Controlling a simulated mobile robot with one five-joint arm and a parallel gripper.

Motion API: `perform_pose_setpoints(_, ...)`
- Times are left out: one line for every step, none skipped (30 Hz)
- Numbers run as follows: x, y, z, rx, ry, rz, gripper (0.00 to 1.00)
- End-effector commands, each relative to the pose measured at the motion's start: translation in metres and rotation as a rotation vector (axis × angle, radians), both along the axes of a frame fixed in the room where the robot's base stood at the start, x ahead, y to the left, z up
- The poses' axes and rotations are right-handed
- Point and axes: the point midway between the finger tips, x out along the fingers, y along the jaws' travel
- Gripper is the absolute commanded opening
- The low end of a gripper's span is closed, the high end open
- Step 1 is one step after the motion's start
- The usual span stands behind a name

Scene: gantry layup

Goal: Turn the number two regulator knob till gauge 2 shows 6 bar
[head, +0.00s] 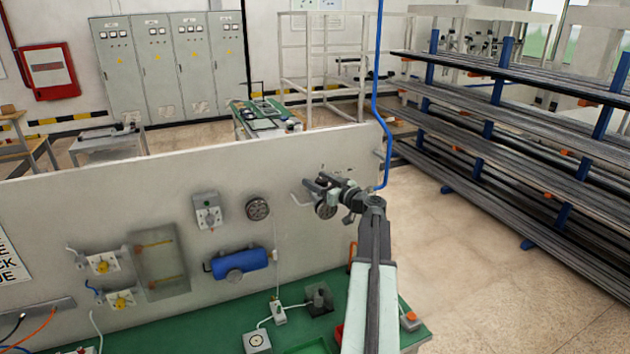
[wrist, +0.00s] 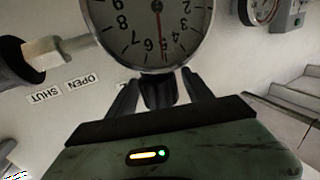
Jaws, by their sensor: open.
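My gripper (head: 318,186) is at the upper right of the grey panel, in front of a round gauge (head: 325,211) that it partly covers. In the wrist view my gripper (wrist: 157,82) is open, its dark fingers either side of a dark block (wrist: 158,92) just under a large white gauge (wrist: 150,30). I cannot tell whether the block is a knob or part of my gripper. The dial, cut off at the top, has a red needle pointing nearly straight down, close to the 5. No number marks it as gauge 2. The number two regulator knob cannot be made out.
Another gauge (head: 257,208) and a grey box (head: 207,211) are left on the panel. A blue cylinder (head: 240,264) is below. A pipe fitting (wrist: 60,50) lies close left of the wrist-view dial, near OPEN and SHUT labels. A green bench (head: 190,335) lies below; a rack stands right.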

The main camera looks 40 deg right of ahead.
Motion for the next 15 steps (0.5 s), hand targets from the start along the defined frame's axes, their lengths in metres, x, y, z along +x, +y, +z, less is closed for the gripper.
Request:
perform_pose_setpoints(0.0069, -0.0009, 0.0, 0.0, 0.0, 0.001, 0.59)
perform_pose_setpoints(0.0092, -0.001, 0.0, 0.0, 0.0, 0.001, 0.59)
perform_pose_setpoints(0.0113, -0.001, 0.0, 0.0, 0.0, 0.001, 0.59)
perform_pose_setpoints(0.0124, -0.001, 0.0, 0.0, 0.0, 0.0, 0.59)
perform_pose_setpoints(0.013, -0.0009, 0.0, 0.0, 0.0, 0.0, 0.59)
perform_pose_setpoints(0.0134, -0.0008, 0.0, 0.0, 0.0, 0.0, 0.59)
perform_pose_setpoints(0.0134, -0.0008, 0.0, 0.0, 0.0, -0.001, 0.59)
perform_pose_setpoints(0.0132, -0.0007, 0.0, 0.0, 0.0, -0.001, 0.59)
perform_pose_setpoints(0.013, -0.0008, 0.0, 0.0, 0.0, -0.001, 0.59)
perform_pose_setpoints(0.0129, -0.0008, 0.0, 0.0, 0.0, -0.001, 0.59)
perform_pose_setpoints(0.0128, -0.0008, 0.0, 0.0, 0.0, -0.001, 0.59)
perform_pose_setpoints(0.0128, -0.0009, 0.0, 0.0, 0.0, -0.001, 0.54)
perform_pose_setpoints(0.0127, -0.0009, 0.0, 0.0, 0.0, -0.001, 0.46)
perform_pose_setpoints(0.0126, -0.001, 0.0, 0.0, 0.0, -0.001, 0.37)
perform_pose_setpoints(0.0126, -0.0011, 0.0, 0.0, 0.0, -0.001, 0.26)
